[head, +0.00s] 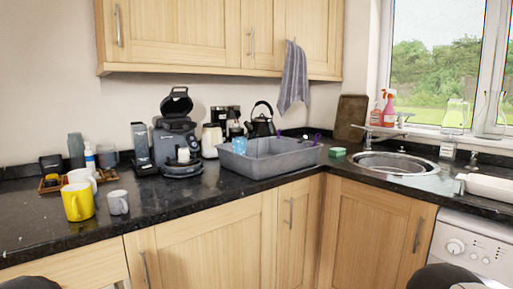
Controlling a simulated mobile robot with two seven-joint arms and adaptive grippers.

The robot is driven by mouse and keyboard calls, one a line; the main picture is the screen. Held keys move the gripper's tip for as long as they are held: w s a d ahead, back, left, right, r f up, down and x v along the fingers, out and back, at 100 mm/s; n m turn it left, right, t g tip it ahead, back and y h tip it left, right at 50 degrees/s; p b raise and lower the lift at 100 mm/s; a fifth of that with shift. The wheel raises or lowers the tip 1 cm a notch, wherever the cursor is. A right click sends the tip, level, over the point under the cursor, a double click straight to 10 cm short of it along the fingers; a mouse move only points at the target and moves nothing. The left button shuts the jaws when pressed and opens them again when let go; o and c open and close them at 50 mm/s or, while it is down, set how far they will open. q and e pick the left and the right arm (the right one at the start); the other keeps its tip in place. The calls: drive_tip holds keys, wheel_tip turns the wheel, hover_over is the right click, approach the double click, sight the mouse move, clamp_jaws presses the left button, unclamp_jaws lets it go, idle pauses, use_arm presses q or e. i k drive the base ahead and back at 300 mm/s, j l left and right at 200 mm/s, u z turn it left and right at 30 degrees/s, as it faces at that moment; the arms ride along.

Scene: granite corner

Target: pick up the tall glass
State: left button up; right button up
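No glass stands out clearly as the tall glass. A clear, pale vessel (457,113) stands by the window at the right, faint against the bright view outside. A light-blue tumbler-like item (239,144) shows at the back left of the grey basin; I cannot tell whether it is glass. A greyish, glass-like cup (108,157) stands at the back left of the counter. Dark rounded parts of my own arms show at the bottom left and bottom right edges. No gripper fingers show.
The black granite counter (150,212) turns a corner. A yellow mug (77,202), grey mug (118,202), dark appliance (177,130), grey basin (268,160) and round sink (396,163) stand along it. Cupboards (200,35) hang above.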

sight(252, 139)
drive_tip(key=i+l+u, duration=0.2)
drive_tip(key=i+l, duration=0.35)
drive_tip(key=i+l+u, duration=0.15)
drive_tip(key=i+l, duration=0.4)
drive_tip(key=l, duration=0.2)
